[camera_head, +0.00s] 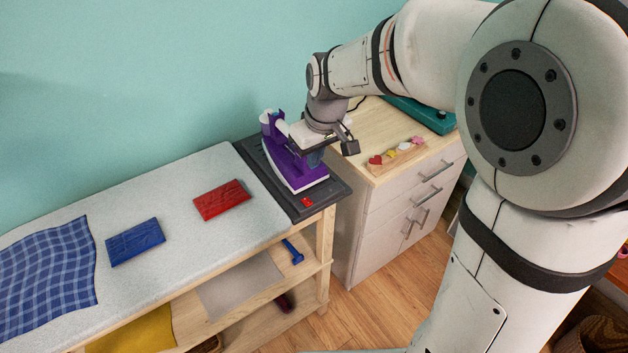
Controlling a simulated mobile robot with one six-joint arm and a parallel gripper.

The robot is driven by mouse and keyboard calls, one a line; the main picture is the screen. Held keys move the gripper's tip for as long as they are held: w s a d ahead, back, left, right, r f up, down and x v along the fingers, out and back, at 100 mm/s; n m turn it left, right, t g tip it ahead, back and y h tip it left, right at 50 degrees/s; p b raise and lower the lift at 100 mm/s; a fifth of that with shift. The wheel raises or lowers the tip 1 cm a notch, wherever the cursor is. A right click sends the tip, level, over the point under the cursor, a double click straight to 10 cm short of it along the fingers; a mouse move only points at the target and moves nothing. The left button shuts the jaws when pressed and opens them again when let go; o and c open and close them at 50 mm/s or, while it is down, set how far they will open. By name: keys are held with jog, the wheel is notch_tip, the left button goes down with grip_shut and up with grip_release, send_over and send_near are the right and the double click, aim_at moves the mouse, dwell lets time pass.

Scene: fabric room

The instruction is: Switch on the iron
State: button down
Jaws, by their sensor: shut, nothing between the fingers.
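The iron (284,166) is purple with a pale soleplate edge. It rests on a dark iron rest (263,168) at the right end of the ironing board. A small red switch (307,202) shows on the front part of the rest, near the iron's tip. My gripper (318,156) is shut and empty, above and just to the right of the iron's body. Its fingertips are partly hidden by the wrist, and I cannot tell whether they touch the iron.
The padded ironing board (180,230) holds a red cloth (222,200), a blue cloth (135,242) and a plaid cloth (45,275). A wooden cabinet (390,215) stands to the right, with a small tray (397,158) of colourful pieces and a teal case (424,114) on top.

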aim_at(309, 202)
jog(key=x, duration=0.8)
jog(key=s+x, duration=0.1)
jog(key=x, duration=0.3)
jog(key=shift+d+f+p, duration=0.35)
jog(key=shift+f+p, duration=0.05)
jog(key=shift+f, duration=0.65)
jog(key=shift+d+f, duration=0.1)
